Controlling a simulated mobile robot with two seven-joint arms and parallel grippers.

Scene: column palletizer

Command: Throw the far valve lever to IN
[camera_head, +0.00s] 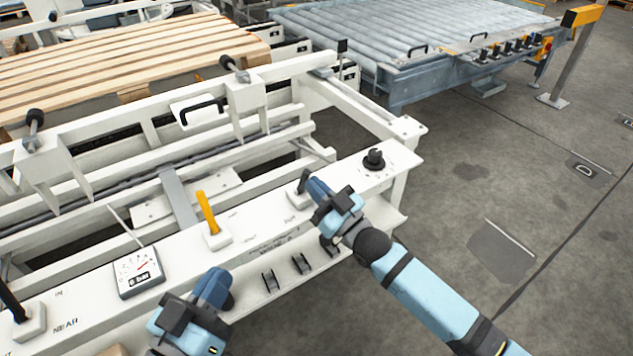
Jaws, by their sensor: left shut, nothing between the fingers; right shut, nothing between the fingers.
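The white control rail (180,250) runs diagonally across the view. The far valve lever (303,184) is a short dark handle on a white base toward the rail's far right end, partly hidden by my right gripper. My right gripper (317,187) is shut beside this lever; I cannot tell whether it touches it. The near valve lever (11,302) is black, at the left edge, with IN and NEAR lettering beside it. My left gripper (218,280) is shut and empty, over the front edge of the rail. The lettering by the far lever is mostly too small to read.
A yellow lever (207,213) stands mid-rail, between the two black levers. A gauge box (138,275) lies left of it, and a black knob (374,160) sits at the right end. Wooden slats (130,60) and a roller conveyor (410,35) lie behind.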

